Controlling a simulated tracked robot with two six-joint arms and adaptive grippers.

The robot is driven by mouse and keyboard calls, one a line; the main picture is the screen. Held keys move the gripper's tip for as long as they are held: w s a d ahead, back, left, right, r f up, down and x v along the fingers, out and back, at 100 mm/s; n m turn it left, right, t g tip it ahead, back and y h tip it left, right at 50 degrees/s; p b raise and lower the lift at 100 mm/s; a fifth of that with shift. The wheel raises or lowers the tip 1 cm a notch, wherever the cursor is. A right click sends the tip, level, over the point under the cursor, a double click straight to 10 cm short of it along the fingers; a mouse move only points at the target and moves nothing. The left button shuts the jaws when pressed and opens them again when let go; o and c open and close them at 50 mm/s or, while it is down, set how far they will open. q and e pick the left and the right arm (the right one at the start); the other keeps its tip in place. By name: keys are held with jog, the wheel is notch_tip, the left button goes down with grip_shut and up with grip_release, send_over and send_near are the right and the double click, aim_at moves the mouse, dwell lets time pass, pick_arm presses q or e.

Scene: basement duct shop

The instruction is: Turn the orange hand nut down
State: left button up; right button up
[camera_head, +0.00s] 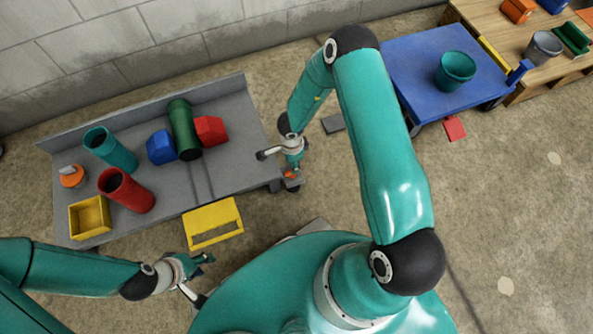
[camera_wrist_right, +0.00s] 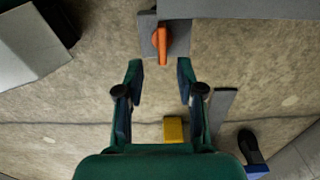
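The orange hand nut (camera_wrist_right: 162,45) sits against a small grey plate at the edge of a grey surface in the right wrist view. In the head view it shows as a small orange patch (camera_head: 290,174) at the bench's right end, partly hidden by my right gripper. My right gripper (camera_head: 292,163) is over it; in the wrist view its two fingers (camera_wrist_right: 160,76) are apart and empty, with the nut beyond the tips and roughly centred between them. My left gripper (camera_head: 206,261) hangs at the lower left, in front of the bench, its fingers apart and empty.
The grey bench (camera_head: 232,120) holds a teal tube (camera_head: 110,150), a red tube (camera_head: 126,190), a green tube (camera_head: 184,128), blue and red blocks, a yellow bin (camera_head: 90,216) and an orange-topped item (camera_head: 71,177). A yellow frame (camera_head: 213,222) stands in front. A blue table (camera_head: 425,75) is right.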

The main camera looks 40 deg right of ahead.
notch_tip(320, 180, down, 6)
jog(key=shift+f+b, duration=0.1)
jog(key=shift+b, duration=1.05)
